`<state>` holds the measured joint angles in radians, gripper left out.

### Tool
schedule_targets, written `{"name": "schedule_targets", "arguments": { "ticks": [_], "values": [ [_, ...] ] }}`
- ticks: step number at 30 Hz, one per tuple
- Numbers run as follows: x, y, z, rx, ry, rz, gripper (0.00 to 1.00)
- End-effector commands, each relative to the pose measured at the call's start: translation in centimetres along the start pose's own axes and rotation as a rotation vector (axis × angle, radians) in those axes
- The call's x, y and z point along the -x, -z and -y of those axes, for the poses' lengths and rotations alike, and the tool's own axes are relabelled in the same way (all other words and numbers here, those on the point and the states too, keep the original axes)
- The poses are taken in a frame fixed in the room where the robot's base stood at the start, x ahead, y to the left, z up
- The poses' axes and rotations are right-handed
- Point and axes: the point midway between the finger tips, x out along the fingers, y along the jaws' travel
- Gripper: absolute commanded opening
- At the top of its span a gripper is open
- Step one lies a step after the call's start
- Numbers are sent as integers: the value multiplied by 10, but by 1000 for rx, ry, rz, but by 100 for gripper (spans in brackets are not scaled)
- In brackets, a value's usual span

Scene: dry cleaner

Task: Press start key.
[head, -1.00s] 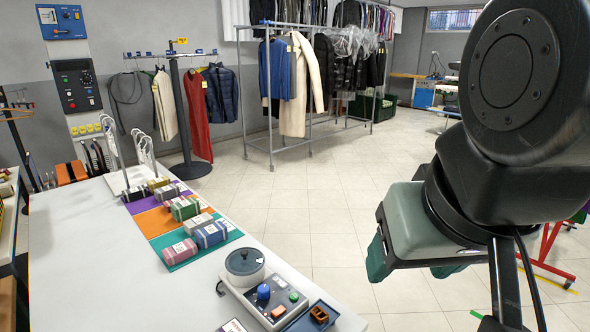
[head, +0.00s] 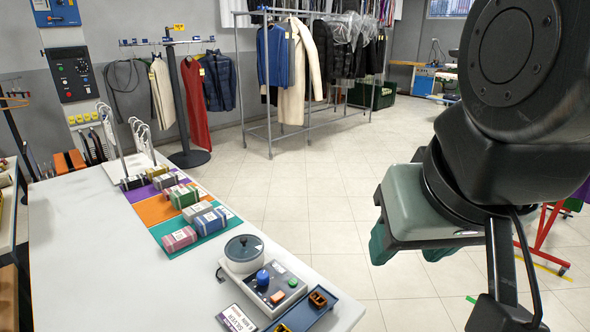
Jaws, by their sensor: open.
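A grey control box (head: 265,292) sits on the white counter at the lower middle of the head view. Its top carries a blue knob (head: 262,277), an orange key (head: 277,297) and a green key (head: 293,283). Any lettering on the keys is too small to read, so I cannot tell which is the start key. A round unit with a dark lid (head: 244,250) adjoins the box at the back. My gripper (head: 405,250) is open and empty. It hangs to the right of the box, apart from it and, in the picture, over the floor.
A blue tray (head: 308,312) with small brown and yellow pieces lies right of the box. A sign (head: 236,320) lies in front. Several bundled rolls (head: 190,213) lie on coloured mats behind. The counter (head: 110,265) is bare at left. Clothes racks stand on the floor beyond.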

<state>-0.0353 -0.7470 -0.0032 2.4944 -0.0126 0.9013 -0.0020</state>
Motion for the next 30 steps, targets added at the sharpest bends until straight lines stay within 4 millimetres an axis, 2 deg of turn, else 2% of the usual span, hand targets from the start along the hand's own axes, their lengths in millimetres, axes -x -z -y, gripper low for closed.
{"name": "schedule_targets", "arguments": {
  "ticks": [1,9,30],
  "values": [
    [0,0,0,0,0,0,42],
    [0,0,0,0,0,0,0],
    [0,0,0,0,0,0,0]
  ]
}}
